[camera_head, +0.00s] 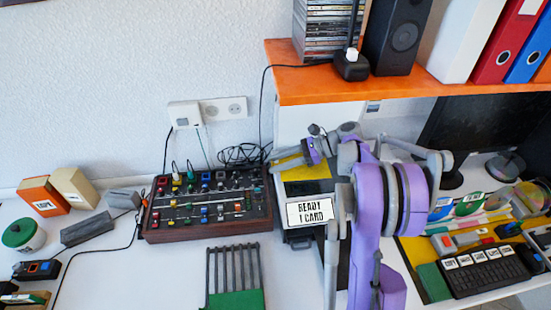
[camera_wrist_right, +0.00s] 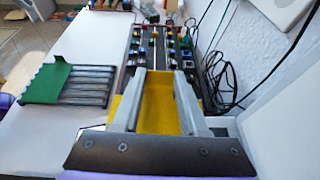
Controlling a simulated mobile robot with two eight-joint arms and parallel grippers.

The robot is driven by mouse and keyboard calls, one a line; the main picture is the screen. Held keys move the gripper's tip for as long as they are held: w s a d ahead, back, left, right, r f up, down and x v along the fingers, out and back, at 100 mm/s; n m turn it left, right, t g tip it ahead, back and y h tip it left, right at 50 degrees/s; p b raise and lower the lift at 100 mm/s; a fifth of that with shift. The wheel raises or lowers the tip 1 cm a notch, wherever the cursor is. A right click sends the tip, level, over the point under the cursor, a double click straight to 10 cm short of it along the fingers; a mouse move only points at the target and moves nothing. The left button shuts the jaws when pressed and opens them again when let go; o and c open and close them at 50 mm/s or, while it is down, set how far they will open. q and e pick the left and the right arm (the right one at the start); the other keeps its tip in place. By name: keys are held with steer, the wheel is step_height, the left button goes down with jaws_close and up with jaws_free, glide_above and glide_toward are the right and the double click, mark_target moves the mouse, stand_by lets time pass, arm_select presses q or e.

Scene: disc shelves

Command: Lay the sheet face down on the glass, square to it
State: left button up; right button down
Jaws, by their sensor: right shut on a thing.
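My right gripper (camera_head: 290,162) is at the back of a dark flat machine with a white sign reading "READY 1 CARD" (camera_head: 309,212). In the right wrist view its two grey fingers (camera_wrist_right: 158,100) stand apart with a yellow sheet (camera_wrist_right: 158,90) between them. Yellow also shows outside both fingers, and in the head view around the gripper. The gripper is shut on the sheet. The sheet's printed face cannot be made out. The glass cannot be clearly made out; my purple arm covers much of that area. My left gripper is not in view.
A mixer (camera_head: 207,205) with coloured knobs stands left of the machine. A grey rack with a green end (camera_head: 236,301) lies in front of it. An orange shelf (camera_head: 400,91) overhangs the back right. A keyboard (camera_head: 485,272) lies at the right. Loose cables run along the wall.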

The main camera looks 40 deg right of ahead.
mark_target(278, 182)
steer(key=shift+s+f, duration=0.1)
steer(key=shift+f, duration=0.45)
steer(key=shift+w+f+b, duration=0.2)
steer(key=shift+f+b, duration=1.25)
steer(key=shift+f, duration=1.05)
steer(key=shift+f+b, duration=0.5)
steer(key=shift+f, duration=0.1)
steer(key=shift+c, duration=1.8)
jaws_free()
steer(key=v, duration=1.1)
steer(key=shift+a, duration=0.1)
